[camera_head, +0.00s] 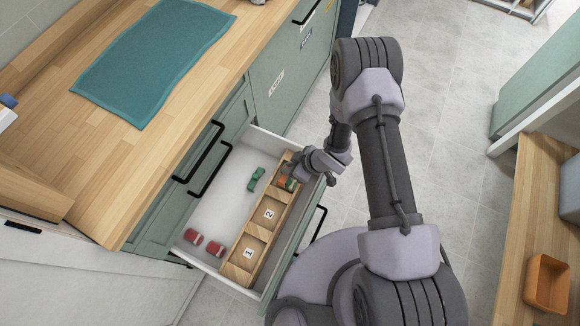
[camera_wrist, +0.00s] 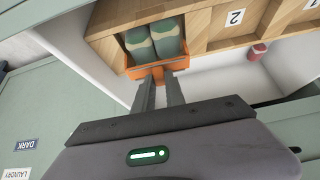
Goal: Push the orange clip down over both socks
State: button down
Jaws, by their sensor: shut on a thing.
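Two rolled green socks with pale bands, a left sock (camera_wrist: 138,42) and a right sock (camera_wrist: 168,36), stand side by side in an end compartment of the wooden divider. The orange clip (camera_wrist: 128,58) runs around their near side and edges in the wrist view. In the head view the clip (camera_head: 282,181) and socks (camera_head: 291,184) are small and partly covered by my gripper (camera_head: 297,166). In the wrist view my gripper (camera_wrist: 161,80) is shut on the clip's near edge. How far down the clip sits is hard to tell.
The divider's compartments "2" (camera_head: 268,214) and "1" (camera_head: 247,253) look empty. The open white drawer (camera_head: 215,208) holds a green item (camera_head: 257,178) and two red rolls (camera_head: 205,241). A teal towel (camera_head: 150,62) lies on the counter. An orange bin (camera_head: 547,283) is at right.

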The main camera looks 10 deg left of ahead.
jog(key=shift+r+p, duration=0.4)
jog(key=shift+r, duration=0.25)
jog(key=shift+r, duration=0.1)
jog(key=shift+f+b, duration=0.3)
jog(key=shift+f, duration=0.1)
dwell(0.6)
jog(key=shift+f+b, duration=0.35)
jog(key=shift+f, duration=0.1)
dwell(0.4)
jog(key=shift+f+b, duration=0.5)
jog(key=shift+f+b, duration=0.3)
jog(key=shift+f, duration=0.05)
jog(key=shift+f+b, duration=0.3)
jog(key=shift+f, duration=0.05)
jog(key=shift+f, duration=0.25)
dwell(0.7)
